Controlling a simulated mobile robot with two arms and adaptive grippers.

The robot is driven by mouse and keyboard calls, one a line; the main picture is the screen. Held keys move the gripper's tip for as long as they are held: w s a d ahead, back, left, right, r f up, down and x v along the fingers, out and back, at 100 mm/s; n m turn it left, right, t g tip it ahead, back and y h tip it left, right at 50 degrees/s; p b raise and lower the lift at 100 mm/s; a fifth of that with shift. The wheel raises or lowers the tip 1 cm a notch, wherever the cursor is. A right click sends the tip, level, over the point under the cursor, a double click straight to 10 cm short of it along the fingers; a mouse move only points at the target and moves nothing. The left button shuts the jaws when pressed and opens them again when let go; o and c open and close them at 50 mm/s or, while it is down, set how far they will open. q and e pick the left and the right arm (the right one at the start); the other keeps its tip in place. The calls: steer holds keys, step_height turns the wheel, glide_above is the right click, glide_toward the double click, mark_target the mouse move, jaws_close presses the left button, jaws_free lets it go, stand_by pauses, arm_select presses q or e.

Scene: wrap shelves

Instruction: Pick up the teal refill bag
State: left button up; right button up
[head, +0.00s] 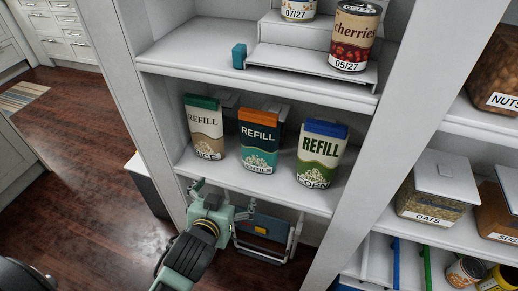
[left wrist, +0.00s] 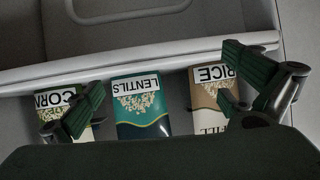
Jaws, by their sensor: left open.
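The teal refill bag (head: 257,149), with an orange top and a lentils label, stands upright on the middle shelf between two other bags. In the left wrist view the teal bag (left wrist: 140,123) appears upside down between my spread fingers, its upper part hidden by the gripper body. My left gripper (head: 223,199) is open and empty, in front of the shelf edge and below the bags in the head view. It is apart from the teal bag in the head view. My right gripper is not in view.
A white and brown rice bag (head: 204,129) stands left of the teal bag and a green and white corn bag (head: 320,154) stands right, with narrow gaps. A cherries can (head: 353,35) is on the shelf above. A grey folding step (head: 265,238) is below.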

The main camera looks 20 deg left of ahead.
mark_target(256, 142)
arm_select(q)
steer(key=w+d+r+t, duration=0.1)
steer(key=w+r+t, duration=0.1)
steer(key=r, duration=0.1)
steer(key=w+d+r+t+h, duration=0.1)
steer(key=w+d+r+t, duration=0.1)
steer(key=r, duration=0.1)
steer(key=w+d+r+m+t+h, duration=0.1)
steer(key=w+r, duration=0.2)
steer(key=shift+d+r+t, duration=0.35)
steer(key=shift+t, duration=0.05)
steer(key=w+p, duration=0.2)
steer(key=w, duration=0.5)
steer(key=shift+a+r, duration=0.1)
steer(key=shift+r, duration=0.05)
steer(key=shift+w, duration=0.25)
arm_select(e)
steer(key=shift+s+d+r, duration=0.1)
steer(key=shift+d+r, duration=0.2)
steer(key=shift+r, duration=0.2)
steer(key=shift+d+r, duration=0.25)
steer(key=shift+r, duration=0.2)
arm_select(q)
steer(key=shift+c, duration=0.5)
steer(key=c, duration=1.8)
steer(key=shift+c, duration=0.2)
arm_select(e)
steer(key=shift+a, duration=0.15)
